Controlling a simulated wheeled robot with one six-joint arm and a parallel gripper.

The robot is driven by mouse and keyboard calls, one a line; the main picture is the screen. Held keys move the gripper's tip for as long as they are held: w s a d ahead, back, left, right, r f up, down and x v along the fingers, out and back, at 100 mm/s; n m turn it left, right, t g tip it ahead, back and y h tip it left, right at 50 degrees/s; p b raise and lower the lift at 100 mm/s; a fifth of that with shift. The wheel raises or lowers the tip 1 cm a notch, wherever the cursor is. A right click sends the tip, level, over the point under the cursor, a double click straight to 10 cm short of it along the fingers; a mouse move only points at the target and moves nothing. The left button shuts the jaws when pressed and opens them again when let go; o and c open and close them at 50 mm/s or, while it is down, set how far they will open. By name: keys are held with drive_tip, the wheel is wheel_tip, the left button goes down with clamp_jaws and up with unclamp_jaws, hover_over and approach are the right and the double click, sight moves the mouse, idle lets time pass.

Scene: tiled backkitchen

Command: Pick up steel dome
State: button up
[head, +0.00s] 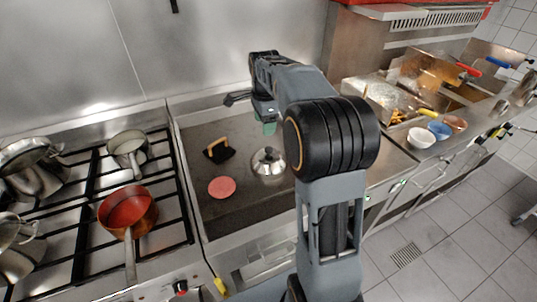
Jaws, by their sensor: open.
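The steel dome (268,163) is a shiny round cover with a dark knob on top. It sits on the flat dark griddle plate (222,218) in the head view, left of my arm. My gripper (238,99) is above the back of the griddle, beyond the dome and apart from it. It is open, though its fingers show small and are partly hidden by my arm's wrist.
A stove with a copper pan (128,211) and several pots is at left. Bowls (421,138) and fryers stand at right.

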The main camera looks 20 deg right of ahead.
drive_tip(key=w+d+f+m, duration=0.2)
drive_tip(key=w+m, duration=0.1)
drive_tip(key=p, duration=0.1)
hover_over(269, 149)
drive_tip(key=shift+m+g, duration=0.3)
wheel_tip(269, 149, down, 6)
drive_tip(key=shift+w+a+f, duration=0.1)
drive_tip(key=shift+w+a, duration=0.05)
drive_tip(key=shift+f+p, duration=1)
drive_tip(key=shift+f, duration=2.2)
drive_tip(key=shift+c, duration=0.2)
clamp_jaws()
